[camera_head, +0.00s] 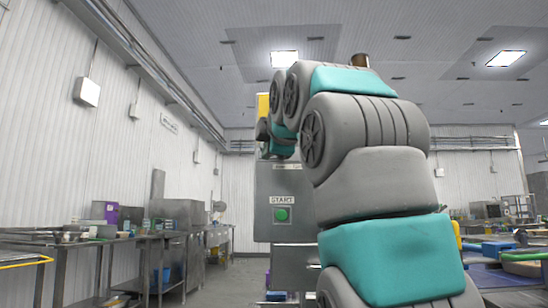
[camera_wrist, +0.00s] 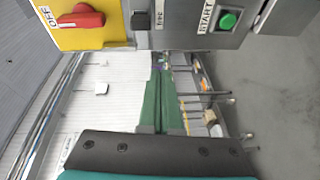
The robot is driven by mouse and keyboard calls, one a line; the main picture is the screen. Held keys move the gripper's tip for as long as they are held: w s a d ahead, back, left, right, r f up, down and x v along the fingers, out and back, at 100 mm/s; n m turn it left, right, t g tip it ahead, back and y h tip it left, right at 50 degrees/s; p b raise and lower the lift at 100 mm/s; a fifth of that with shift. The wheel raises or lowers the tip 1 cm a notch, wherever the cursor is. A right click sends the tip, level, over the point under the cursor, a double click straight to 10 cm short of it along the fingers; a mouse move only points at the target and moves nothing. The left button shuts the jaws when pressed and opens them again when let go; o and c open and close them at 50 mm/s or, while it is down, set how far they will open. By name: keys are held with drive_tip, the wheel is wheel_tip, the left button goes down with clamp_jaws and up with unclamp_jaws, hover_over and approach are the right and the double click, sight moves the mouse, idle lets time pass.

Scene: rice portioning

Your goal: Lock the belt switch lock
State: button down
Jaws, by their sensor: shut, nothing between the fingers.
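The red rotary switch (camera_wrist: 80,20) sits on a yellow plate (camera_wrist: 112,32) at the upper left of the wrist view, beside an OFF label. No separate lock can be made out. The yellow plate also shows in the head view (camera_head: 263,106), partly hidden by my arm. My gripper (camera_wrist: 158,75) is shut and empty, its green fingers pointing up toward the panel's lower edge in the wrist view. The switch is up and left of the fingertips, apart from them. In the head view my arm hides most of the gripper.
A grey control box (camera_head: 268,180) carries a green START button (camera_head: 282,214); the button also shows in the wrist view (camera_wrist: 228,20). A small dark part (camera_wrist: 140,20) sits between switch and button. Steel tables (camera_head: 130,240) with containers stand along the left wall. Floor between is free.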

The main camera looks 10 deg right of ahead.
drive_tip(key=shift+s+a+r+n+t, duration=0.1)
drive_tip(key=shift+s+r+n+t, duration=0.2)
drive_tip(key=shift+r, duration=0.2)
drive_tip(key=shift+s+a+r+n+t, duration=0.1)
drive_tip(key=shift+s+r+n+t, duration=0.15)
drive_tip(key=shift+r, duration=0.25)
drive_tip(key=w+d+p, duration=0.3)
drive_tip(key=w, duration=0.5)
drive_tip(key=shift+w+d, duration=0.3)
drive_tip(key=shift+w, duration=0.1)
drive_tip(key=shift+s+d, duration=0.2)
drive_tip(key=shift+d, duration=0.45)
drive_tip(key=shift+s+d, duration=0.25)
drive_tip(key=shift+d, duration=0.4)
drive_tip(key=shift+s+d, duration=0.2)
drive_tip(key=shift+d, duration=0.45)
drive_tip(key=shift+a, duration=0.15)
